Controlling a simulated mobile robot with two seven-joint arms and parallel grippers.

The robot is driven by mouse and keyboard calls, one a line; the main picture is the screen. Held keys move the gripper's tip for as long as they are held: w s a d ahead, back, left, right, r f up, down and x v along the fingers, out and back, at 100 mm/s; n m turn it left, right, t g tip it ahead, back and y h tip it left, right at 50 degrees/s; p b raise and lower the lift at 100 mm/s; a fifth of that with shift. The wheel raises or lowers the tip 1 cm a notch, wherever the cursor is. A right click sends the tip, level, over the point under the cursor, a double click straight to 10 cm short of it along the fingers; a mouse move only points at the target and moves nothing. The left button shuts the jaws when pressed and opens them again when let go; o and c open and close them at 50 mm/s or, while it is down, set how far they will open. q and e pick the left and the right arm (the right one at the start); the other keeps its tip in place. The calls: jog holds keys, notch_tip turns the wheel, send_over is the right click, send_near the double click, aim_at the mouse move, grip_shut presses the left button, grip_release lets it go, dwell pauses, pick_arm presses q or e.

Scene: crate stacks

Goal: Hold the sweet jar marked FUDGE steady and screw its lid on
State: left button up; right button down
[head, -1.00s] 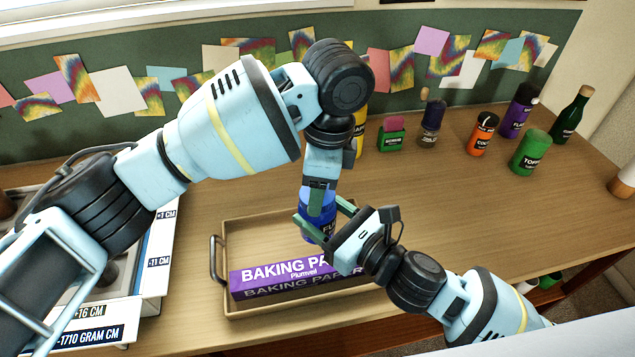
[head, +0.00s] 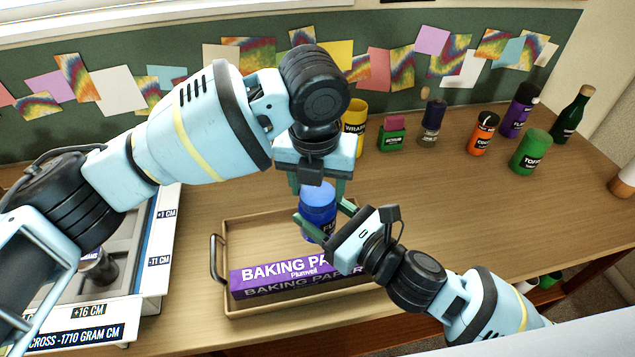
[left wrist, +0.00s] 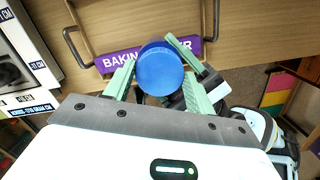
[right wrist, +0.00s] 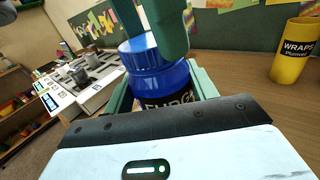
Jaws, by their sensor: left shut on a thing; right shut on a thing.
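The blue jar (head: 319,214) stands upright over the tray in the head view, its label partly hidden. In the right wrist view the jar (right wrist: 160,80) shows a dark label reading about FUDG. Its blue lid (left wrist: 160,68) sits on the jar's top; I cannot tell how tight it is. My left gripper (head: 321,190) comes from above and is shut on the lid, with one finger on each side. My right gripper (head: 328,226) comes from the right and is shut around the jar's body below the lid.
A wooden tray (head: 226,212) holds a purple baking paper box (head: 290,277) close beside the jar. A white scale-like unit (head: 150,285) stands at left. Yellow (head: 354,125), green (head: 531,152) and orange (head: 483,133) containers stand at the back. The table's right middle is clear.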

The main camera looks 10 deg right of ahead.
pick_arm(q)
jog(key=m, duration=0.4)
jog(key=shift+m+h, duration=0.3)
jog(key=shift+m, duration=0.1)
jog(key=m, duration=0.3)
jog(key=shift+g, duration=0.3)
jog(key=o, duration=1)
jog(key=shift+o, duration=0.2)
notch_tip(320, 180, up, 12)
jog(key=a, duration=0.1)
jog(key=shift+s+a, duration=0.15)
jog(key=shift+s, duration=0.2)
